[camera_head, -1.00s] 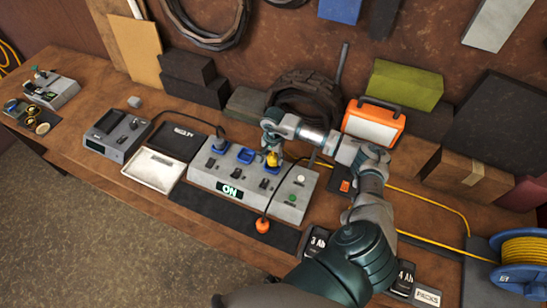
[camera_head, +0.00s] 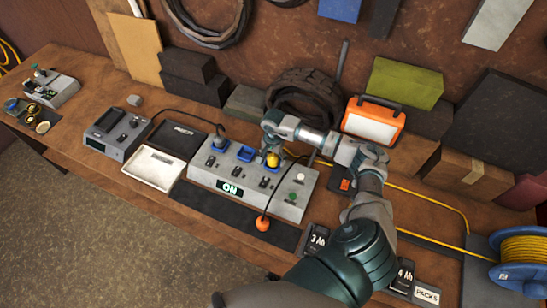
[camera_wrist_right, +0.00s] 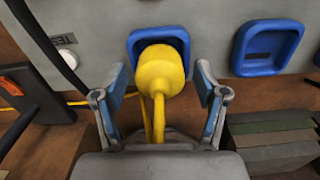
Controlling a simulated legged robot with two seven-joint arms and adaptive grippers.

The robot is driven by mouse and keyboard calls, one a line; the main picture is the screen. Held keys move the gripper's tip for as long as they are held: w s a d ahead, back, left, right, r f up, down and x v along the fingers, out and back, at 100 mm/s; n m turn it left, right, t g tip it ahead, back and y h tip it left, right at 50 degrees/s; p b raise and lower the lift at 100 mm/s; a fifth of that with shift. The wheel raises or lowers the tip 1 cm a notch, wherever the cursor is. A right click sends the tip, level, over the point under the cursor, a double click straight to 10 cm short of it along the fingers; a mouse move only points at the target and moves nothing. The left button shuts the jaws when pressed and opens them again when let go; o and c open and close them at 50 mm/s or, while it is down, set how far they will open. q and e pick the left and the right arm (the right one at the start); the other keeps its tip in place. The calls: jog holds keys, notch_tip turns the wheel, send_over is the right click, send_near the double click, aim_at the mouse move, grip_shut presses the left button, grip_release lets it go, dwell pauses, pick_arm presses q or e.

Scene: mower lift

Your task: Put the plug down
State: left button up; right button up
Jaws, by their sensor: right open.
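The yellow plug (camera_head: 273,160) sits at a blue socket (camera_wrist_right: 160,38) of the grey power box (camera_head: 300,196), whose display reads ON. In the right wrist view the plug (camera_wrist_right: 160,75) stands in front of the socket with its yellow cable hanging down. My right gripper (camera_wrist_right: 163,95) is open, one finger on each side of the plug, with visible gaps between the finger pads and the plug. In the head view the right gripper (camera_head: 270,146) is above and behind the plug. My left gripper is not in view.
A grey charger (camera_head: 118,132) and a white tray (camera_head: 152,167) stand left of the box. An orange lamp (camera_head: 373,121) is behind my arm. A blue cable reel (camera_head: 522,262) is at the right.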

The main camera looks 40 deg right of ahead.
aim_at(273, 157)
notch_tip(273, 157, up, 12)
jog(key=b, duration=0.2)
jog(key=shift+r, duration=0.2)
jog(key=shift+f, duration=0.1)
dwell(0.4)
